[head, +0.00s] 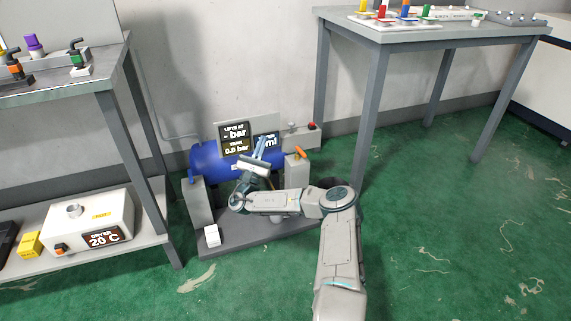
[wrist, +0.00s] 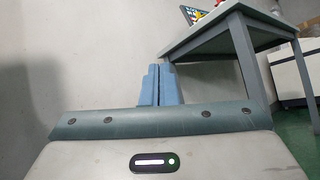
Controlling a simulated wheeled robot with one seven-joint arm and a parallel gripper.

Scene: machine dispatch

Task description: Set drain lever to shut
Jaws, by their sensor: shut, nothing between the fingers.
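A blue tank (head: 205,162) lies on a low dark base against the wall in the head view. An orange lever (head: 300,153) sits on a grey block at the tank's right end; no label shows that it is the drain lever. My gripper (head: 268,146) is in front of the tank and its display, left of the orange lever and apart from it. The gripper's blue fingers are together and empty, as the wrist view (wrist: 158,85) also shows. The wrist view shows no lever. My arm and gripper hide part of the tank's front.
A display (head: 235,140) above the tank reads 0.0 bar for the tank. A shelf bench (head: 100,82) with small valves stands at left, a dryer (head: 90,222) on its lower shelf. A grey table (head: 430,33) stands at right. Green floor at right is clear.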

